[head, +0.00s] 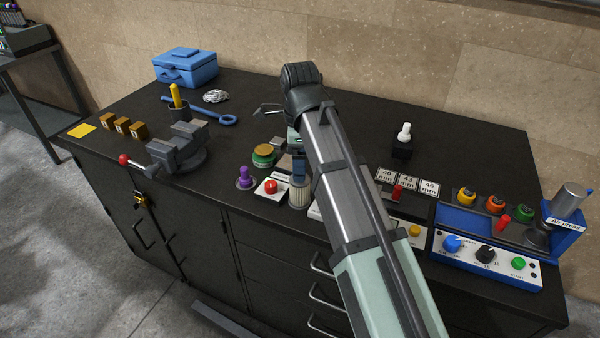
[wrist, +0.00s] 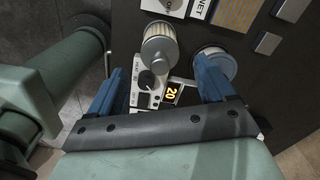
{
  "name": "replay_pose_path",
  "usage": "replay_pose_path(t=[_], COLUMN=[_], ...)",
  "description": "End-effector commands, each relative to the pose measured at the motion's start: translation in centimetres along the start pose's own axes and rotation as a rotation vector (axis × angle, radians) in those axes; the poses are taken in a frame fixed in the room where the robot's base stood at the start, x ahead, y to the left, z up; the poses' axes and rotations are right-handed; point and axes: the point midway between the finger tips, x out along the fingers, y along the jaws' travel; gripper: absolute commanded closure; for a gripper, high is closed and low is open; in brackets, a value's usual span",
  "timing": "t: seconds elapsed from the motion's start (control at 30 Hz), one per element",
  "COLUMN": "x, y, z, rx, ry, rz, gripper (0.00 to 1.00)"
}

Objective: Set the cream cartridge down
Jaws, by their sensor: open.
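The cream cartridge (head: 299,194) is a pleated cylinder with a grey metal end, and it appears to stand upright near the front of the black bench. It also shows in the wrist view (wrist: 158,45), at the top centre, just beyond the fingertips. My gripper (wrist: 158,72) has its two blue fingers wide apart, with nothing held between them. In the head view my gripper (head: 298,165) is at the cartridge's upper end, mostly hidden by my arm. I cannot tell whether a finger touches the cartridge. The cartridge's base is not clearly visible.
A pale round part with a blue edge (wrist: 216,64) is by the right finger. A red button box (head: 270,188) and purple piece (head: 245,179) stand left of the cartridge.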

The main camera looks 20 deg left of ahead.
Motion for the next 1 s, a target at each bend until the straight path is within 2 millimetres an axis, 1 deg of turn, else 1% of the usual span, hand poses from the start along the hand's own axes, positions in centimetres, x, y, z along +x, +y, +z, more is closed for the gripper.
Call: replay_pose_path(t=[0.03, 0.2, 0.4, 0.57, 1.0], x=[-1.0, -3.3, -4.8, -5.2, -5.2], y=[-0.1, -0.1, -0.1, 0.0, 0.0], z=[0.1, 0.0, 0.0, 0.0, 0.0], rx=[0.0, 0.0, 0.0, 0.0, 0.0], ry=[-0.001, -0.001, 0.0, 0.0, 0.0], rz=[-0.002, -0.002, 0.0, 0.0, 0.0], gripper=[0.18, 0.18, 0.18, 0.18, 0.18])
